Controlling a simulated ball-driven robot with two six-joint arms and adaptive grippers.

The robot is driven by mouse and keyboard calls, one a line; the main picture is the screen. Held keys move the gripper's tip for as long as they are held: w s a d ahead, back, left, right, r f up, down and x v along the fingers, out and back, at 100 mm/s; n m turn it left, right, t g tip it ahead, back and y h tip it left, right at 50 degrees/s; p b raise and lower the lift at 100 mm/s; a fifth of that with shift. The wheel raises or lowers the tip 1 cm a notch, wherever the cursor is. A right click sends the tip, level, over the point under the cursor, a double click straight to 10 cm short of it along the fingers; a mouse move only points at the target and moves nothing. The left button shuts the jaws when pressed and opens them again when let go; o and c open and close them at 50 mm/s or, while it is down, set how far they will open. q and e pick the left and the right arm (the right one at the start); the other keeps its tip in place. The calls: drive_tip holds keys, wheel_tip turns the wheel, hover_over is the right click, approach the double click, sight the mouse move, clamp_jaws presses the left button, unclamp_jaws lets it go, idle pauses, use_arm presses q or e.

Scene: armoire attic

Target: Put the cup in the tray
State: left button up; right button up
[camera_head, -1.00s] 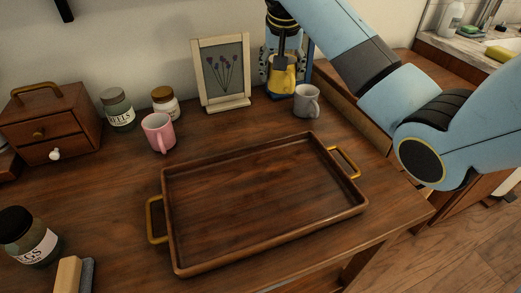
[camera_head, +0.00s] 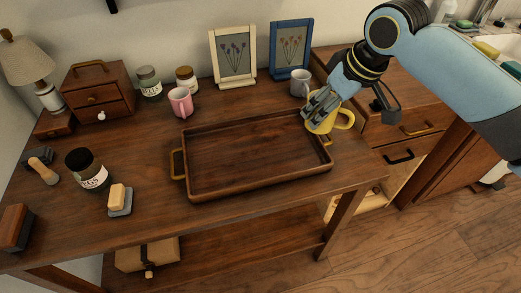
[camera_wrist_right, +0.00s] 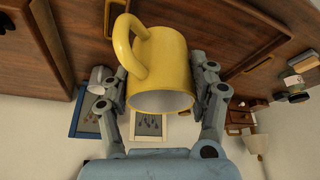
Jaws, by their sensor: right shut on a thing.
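A yellow cup (camera_head: 322,118) is held by my right gripper (camera_head: 317,108) over the right end of the tray, in front of its far right corner in the head view. The cup also fills the middle of the right wrist view (camera_wrist_right: 160,70), with a gripper finger on each side of its body and its handle toward the top left. The wooden tray (camera_head: 262,186) with brass handles lies on the table and looks empty. I cannot tell exactly how high the cup is above the tray rim. My left gripper does not show.
A pink mug (camera_head: 181,102) and a grey mug (camera_head: 299,82) stand behind the tray. Two framed pictures (camera_head: 233,57) lean at the wall. Drawers (camera_head: 405,128) are at the right.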

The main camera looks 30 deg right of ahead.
drive_tip(key=shift+s+d+f, duration=0.15)
drive_tip(key=shift+s, duration=0.3)
drive_tip(key=shift+s+d+f, duration=0.1)
drive_tip(key=shift+s, duration=0.35)
drive_tip(key=shift+s+d+f+p, duration=0.1)
drive_tip(key=shift+s+f+p, duration=0.05)
drive_tip(key=shift+f+p, duration=0.15)
drive_tip(key=shift+w+a+f, duration=0.4)
drive_tip(key=shift+w+f, duration=0.35)
drive_tip(key=shift+f, duration=0.05)
drive_tip(key=b, duration=0.1)
approach(278, 141)
drive_tip(key=shift+w+a+r, duration=0.1)
drive_tip(key=shift+w+r, duration=0.05)
drive_tip(key=shift+w, duration=0.2)
drive_tip(key=shift+w+a+r, duration=0.1)
drive_tip(key=shift+w+a, duration=0.05)
drive_tip(key=shift+w, duration=0.2)
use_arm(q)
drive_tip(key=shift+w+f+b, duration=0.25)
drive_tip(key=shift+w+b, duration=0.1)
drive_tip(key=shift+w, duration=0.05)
use_arm(e)
drive_tip(key=shift+w+f, duration=0.1)
drive_tip(key=shift+f, duration=1.95)
drive_tip(key=o, duration=1.3)
drive_tip(key=shift+f, duration=0.1)
